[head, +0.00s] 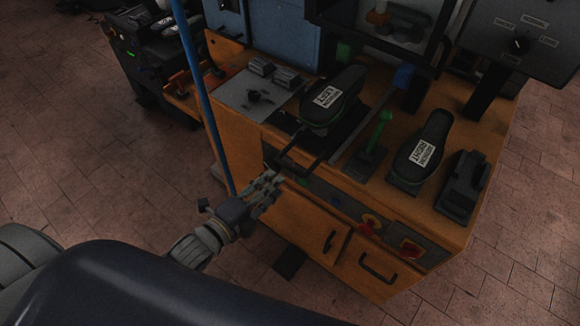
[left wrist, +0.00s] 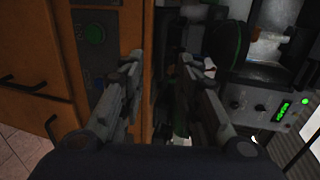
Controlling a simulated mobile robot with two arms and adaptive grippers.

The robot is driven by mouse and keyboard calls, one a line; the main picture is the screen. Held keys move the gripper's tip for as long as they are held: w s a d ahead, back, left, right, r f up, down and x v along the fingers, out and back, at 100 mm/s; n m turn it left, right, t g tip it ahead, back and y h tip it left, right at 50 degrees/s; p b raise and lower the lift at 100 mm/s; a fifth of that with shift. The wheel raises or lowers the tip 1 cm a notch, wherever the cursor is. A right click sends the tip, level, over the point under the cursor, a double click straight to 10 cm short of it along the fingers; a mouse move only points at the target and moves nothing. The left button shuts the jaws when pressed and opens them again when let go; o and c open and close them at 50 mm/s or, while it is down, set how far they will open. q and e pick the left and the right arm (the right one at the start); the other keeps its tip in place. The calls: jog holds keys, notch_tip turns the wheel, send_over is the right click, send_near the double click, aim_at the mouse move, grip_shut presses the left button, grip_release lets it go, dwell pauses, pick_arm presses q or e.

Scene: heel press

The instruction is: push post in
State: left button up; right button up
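The post with the shoe form marked LEFT (head: 330,100) stands on a dark slide at the front middle of the orange bench. Dark bars (head: 293,146) reach from below it toward the bench's front edge. My left gripper (head: 275,184) is just in front of that edge, near the ends of these bars. In the left wrist view its two fingers (left wrist: 164,70) stand apart, with a dark gap and no held thing visible between them. I cannot tell whether it touches a bar. The form shows darkly in the wrist view (left wrist: 228,48). My right gripper is not in view.
A second form marked RIGHT (head: 422,152) and a green-handled lever (head: 377,134) stand to the right. A blue pole (head: 207,100) rises left of my gripper.

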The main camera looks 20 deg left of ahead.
aim_at(291, 167)
pick_arm(q)
jog(key=p+x, duration=0.1)
jog(key=x, duration=0.8)
grip_shut()
